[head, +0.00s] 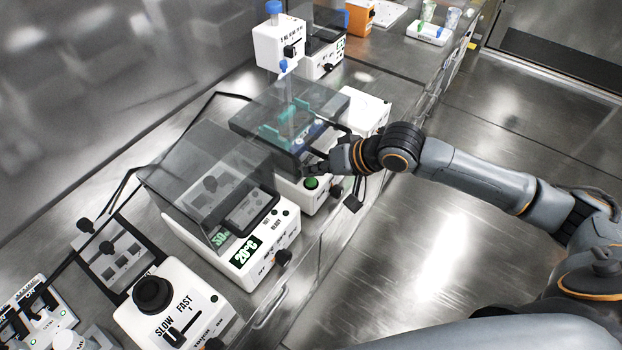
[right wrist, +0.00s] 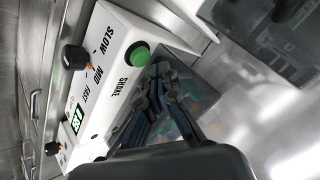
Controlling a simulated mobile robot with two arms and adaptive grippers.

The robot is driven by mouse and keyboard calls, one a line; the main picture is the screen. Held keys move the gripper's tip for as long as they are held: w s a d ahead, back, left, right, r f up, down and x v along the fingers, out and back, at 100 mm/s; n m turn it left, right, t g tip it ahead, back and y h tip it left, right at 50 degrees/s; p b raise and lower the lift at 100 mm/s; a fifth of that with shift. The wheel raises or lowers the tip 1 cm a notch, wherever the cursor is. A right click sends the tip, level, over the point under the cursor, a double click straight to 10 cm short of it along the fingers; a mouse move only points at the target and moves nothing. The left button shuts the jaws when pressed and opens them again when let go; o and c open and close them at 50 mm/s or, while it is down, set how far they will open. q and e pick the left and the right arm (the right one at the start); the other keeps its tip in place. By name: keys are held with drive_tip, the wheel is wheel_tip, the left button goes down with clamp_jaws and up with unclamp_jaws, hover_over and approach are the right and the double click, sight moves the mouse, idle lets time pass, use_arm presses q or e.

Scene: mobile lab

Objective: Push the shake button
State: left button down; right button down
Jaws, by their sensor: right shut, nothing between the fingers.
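The shaker (head: 296,190) is a white machine with a dark smoked lid, at the middle of the bench in the head view. Its green round shake button (head: 311,183) is on its front panel. In the right wrist view the green button (right wrist: 137,54) stands on the white panel beside the word SHAKE, near a SLOW, MID, FAST dial (right wrist: 75,57). My right gripper (head: 312,168) is shut and empty, just above and beside the button. Its fingertips (right wrist: 157,75) are near the button, apart from it in the wrist view. My left gripper is not in view.
A white machine with a 20°C display (head: 246,251) and smoked lid (head: 205,185) stands left of the shaker. A SLOW/FAST device (head: 175,310) is at lower left. An upright white device with a blue cap (head: 278,42) stands behind. The floor (head: 430,270) at right is clear.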

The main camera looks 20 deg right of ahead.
idle(0.4)
drive_tip(key=shift+f+p, duration=0.3)
drive_tip(key=shift+f, duration=0.05)
